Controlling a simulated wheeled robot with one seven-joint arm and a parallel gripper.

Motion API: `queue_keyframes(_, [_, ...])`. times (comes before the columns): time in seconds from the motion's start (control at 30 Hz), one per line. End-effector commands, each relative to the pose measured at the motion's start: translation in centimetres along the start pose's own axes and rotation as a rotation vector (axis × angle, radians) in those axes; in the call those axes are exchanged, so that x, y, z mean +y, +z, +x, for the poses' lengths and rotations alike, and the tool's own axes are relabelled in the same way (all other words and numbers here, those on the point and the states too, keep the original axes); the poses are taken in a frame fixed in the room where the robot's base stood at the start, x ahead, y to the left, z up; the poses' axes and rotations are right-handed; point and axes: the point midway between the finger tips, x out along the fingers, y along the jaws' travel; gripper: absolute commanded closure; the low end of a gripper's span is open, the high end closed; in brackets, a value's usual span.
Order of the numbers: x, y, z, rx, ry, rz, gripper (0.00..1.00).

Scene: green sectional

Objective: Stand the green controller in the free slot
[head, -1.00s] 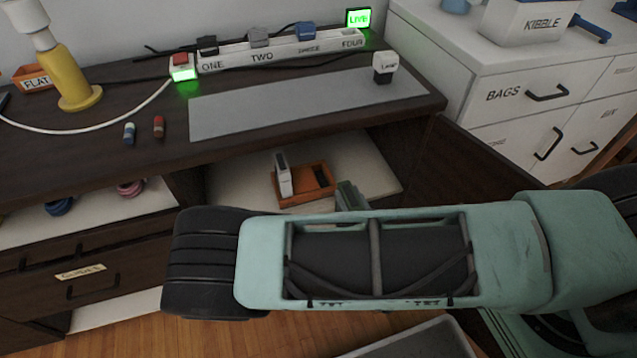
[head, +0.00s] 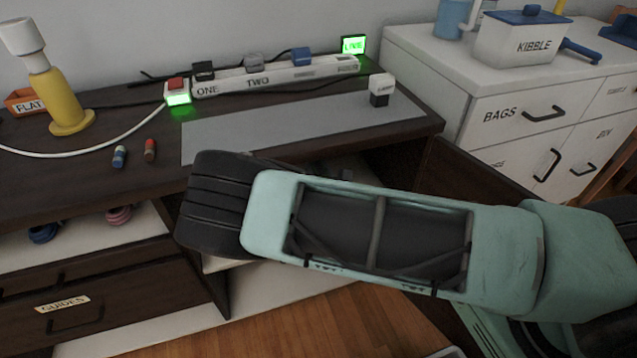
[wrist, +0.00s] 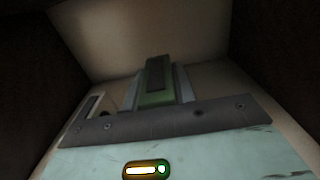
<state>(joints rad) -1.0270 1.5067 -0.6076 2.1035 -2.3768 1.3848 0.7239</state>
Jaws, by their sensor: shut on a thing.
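In the wrist view the green controller (wrist: 156,97) stands up between the fingers of my gripper (wrist: 160,84), which is shut on it. They are inside the dark-walled open shelf bay under the desk. A pale thing with a dark face (wrist: 90,104) shows at the left, partly cut off by my gripper's body; it may be the white controller seen earlier in the orange rack. The free slot cannot be made out. In the head view my arm covers the rack, the controller and my fingers. Whether the controller touches the rack cannot be told.
The dark desk (head: 60,165) lies above the bay, with a grey mat (head: 290,128), a labelled power strip (head: 275,78) and a black-and-white block (head: 381,90). Dark bay walls (wrist: 30,80) stand close on both sides. A white cabinet (head: 500,85) is at the right.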

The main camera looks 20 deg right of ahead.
Motion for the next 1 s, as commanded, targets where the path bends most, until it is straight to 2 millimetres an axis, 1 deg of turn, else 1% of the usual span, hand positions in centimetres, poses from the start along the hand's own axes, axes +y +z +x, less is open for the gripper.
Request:
queue_keyframes(0.27, [0.0, -3.4, 0.0, 0.001, 0.001, -0.001, 1.00])
queue_keyframes(0.53, [0.0, -3.4, 0.0, -0.001, 0.000, 0.000, 1.00])
queue_keyframes(0.67, [0.0, -3.7, 0.0, -0.001, 0.000, 0.000, 1.00])
queue_keyframes(0.7, [0.0, -3.7, 0.0, 0.000, 0.000, 0.000, 0.62])
queue_keyframes(0.73, [0.0, -3.7, 0.0, 0.000, 0.000, 0.000, 0.53])
queue_keyframes(0.77, [0.0, -3.7, 0.0, 0.000, 0.000, 0.000, 0.51])
queue_keyframes(1.0, [0.0, -3.7, 0.0, 0.000, 0.000, 0.000, 0.51])
